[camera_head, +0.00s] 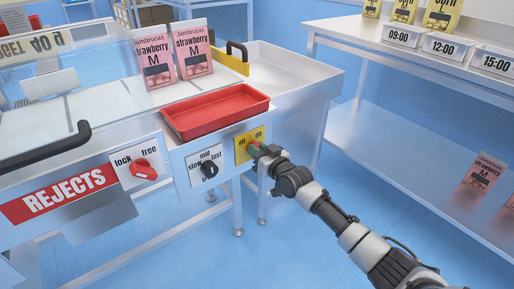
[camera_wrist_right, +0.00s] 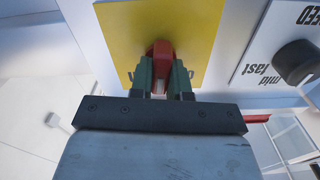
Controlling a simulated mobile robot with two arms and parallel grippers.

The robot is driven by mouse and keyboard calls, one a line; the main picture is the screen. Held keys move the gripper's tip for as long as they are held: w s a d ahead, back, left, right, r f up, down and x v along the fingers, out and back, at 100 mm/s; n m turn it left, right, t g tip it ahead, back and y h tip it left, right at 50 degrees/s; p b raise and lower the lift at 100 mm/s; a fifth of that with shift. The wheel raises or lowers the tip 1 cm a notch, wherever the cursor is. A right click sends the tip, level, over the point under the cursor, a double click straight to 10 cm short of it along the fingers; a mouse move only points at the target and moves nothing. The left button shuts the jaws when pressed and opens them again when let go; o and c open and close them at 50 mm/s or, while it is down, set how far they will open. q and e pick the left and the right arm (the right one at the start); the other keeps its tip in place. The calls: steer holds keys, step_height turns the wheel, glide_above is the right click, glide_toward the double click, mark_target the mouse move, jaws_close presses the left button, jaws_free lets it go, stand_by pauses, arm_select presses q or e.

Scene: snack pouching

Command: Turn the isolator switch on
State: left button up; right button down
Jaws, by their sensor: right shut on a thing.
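The isolator switch is a red knob (camera_wrist_right: 160,62) on a yellow plate (camera_head: 242,149) at the right end of the machine's front panel. My right gripper (camera_head: 258,150) is at the plate and hides most of the knob there. In the right wrist view my right gripper (camera_wrist_right: 161,80) has its two green fingers on either side of the red knob, shut on it. The plate's lettering is mostly covered by the fingers in that view. My left gripper is not in view.
Beside the plate is a black speed knob (camera_head: 209,170), and further left a red lock/free knob (camera_head: 145,169). A red tray (camera_head: 216,110) sits above the panel. Two pink strawberry pouches (camera_head: 192,52) stand behind it. A steel table (camera_head: 400,60) is at the right.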

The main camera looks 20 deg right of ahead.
steer(key=shift+m, duration=0.9)
steer(key=shift+f+m, duration=0.1)
steer(key=shift+m, duration=0.8)
steer(key=m, duration=0.3)
steer(key=shift+d, duration=0.1)
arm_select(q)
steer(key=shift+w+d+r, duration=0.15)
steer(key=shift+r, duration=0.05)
arm_select(e)
steer(key=shift+m, duration=0.3)
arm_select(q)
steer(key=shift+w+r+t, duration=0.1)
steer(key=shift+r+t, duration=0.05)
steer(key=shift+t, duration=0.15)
arm_select(e)
steer(key=c, duration=1.1)
jaws_free()
steer(key=shift+d, duration=0.1)
